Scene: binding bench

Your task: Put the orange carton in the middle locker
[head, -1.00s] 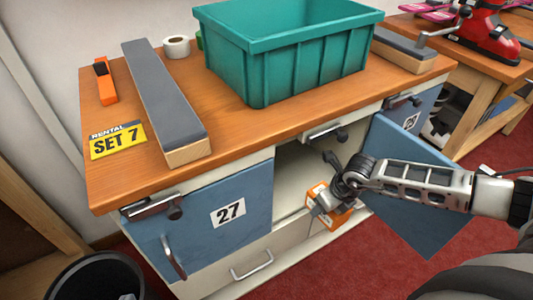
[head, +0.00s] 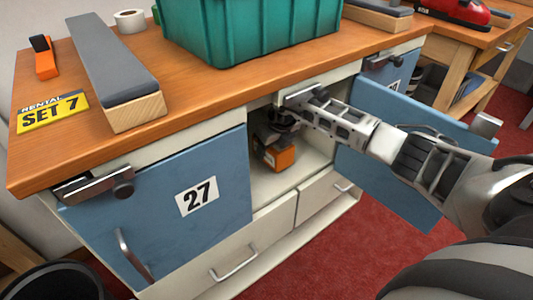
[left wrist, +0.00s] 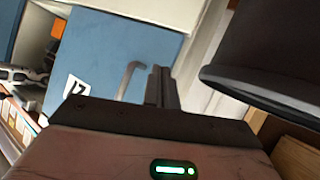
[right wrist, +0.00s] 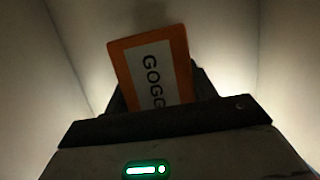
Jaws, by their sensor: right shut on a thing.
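The orange carton (head: 279,157) is inside the open middle locker (head: 312,163), between the closed door 27 and an open blue door (head: 390,190). My right gripper (head: 270,135) reaches into the locker from the right and is shut on the carton. In the right wrist view the carton (right wrist: 152,70), with a white label, stands slightly tilted between the fingers, with pale locker walls around it. Whether it touches the locker floor is not clear. My left gripper (left wrist: 162,87) shows only in the left wrist view, its fingers together and empty.
A teal bin (head: 255,30) stands on the wooden bench top (head: 195,90) above the locker. The closed door 27 (head: 165,195) is left of the opening. A black bin (head: 70,285) stands on the floor at lower left.

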